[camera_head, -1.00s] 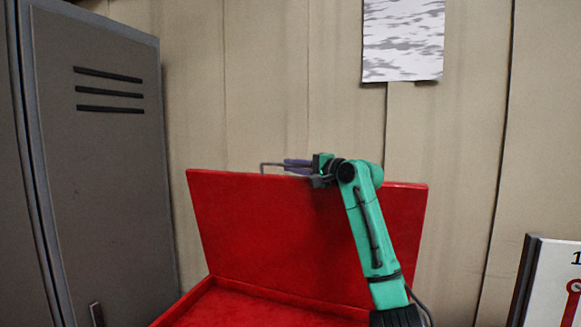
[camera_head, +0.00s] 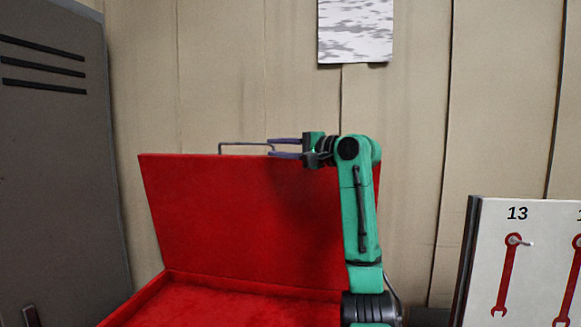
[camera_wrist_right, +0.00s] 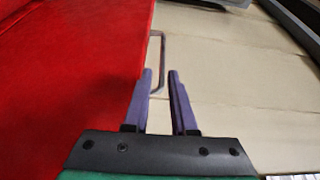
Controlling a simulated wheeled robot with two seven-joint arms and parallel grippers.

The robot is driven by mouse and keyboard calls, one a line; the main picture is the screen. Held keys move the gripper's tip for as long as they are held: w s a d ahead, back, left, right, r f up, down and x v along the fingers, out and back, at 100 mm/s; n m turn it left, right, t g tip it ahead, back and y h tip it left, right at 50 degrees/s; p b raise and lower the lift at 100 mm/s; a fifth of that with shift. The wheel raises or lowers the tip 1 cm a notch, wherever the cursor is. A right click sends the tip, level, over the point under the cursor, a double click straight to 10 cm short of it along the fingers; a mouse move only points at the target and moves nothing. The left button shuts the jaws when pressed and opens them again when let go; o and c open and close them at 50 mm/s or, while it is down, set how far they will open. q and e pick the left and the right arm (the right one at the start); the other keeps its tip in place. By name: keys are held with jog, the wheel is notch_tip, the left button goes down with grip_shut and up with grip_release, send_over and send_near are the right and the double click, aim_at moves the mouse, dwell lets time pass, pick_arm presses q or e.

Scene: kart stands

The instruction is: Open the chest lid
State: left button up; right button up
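The red chest (camera_head: 250,306) stands open in the head view. Its red lid (camera_head: 215,215) stands up at the back, near the wall. A thin grey handle (camera_head: 240,144) sticks up along the lid's top edge; it also shows in the right wrist view (camera_wrist_right: 163,55). My right gripper (camera_head: 268,147) is at the lid's top edge, by the right end of the handle. Its purple fingers are apart in the right wrist view (camera_wrist_right: 160,82), with the handle's near end around the gap between the tips. Whether they touch it I cannot tell. My left gripper is not in view.
A grey locker (camera_head: 55,170) stands at the left. A white board with red wrench outlines (camera_head: 475,270) stands at the right. A beige panelled wall (camera_head: 225,70) with a grey-and-white sheet (camera_head: 355,30) is close behind the lid.

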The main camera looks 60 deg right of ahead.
pick_arm(q)
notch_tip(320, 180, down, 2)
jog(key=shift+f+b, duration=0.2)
jog(key=shift+b, duration=0.4)
pick_arm(e)
jog(key=s, duration=0.5)
jog(key=shift+a, duration=0.3)
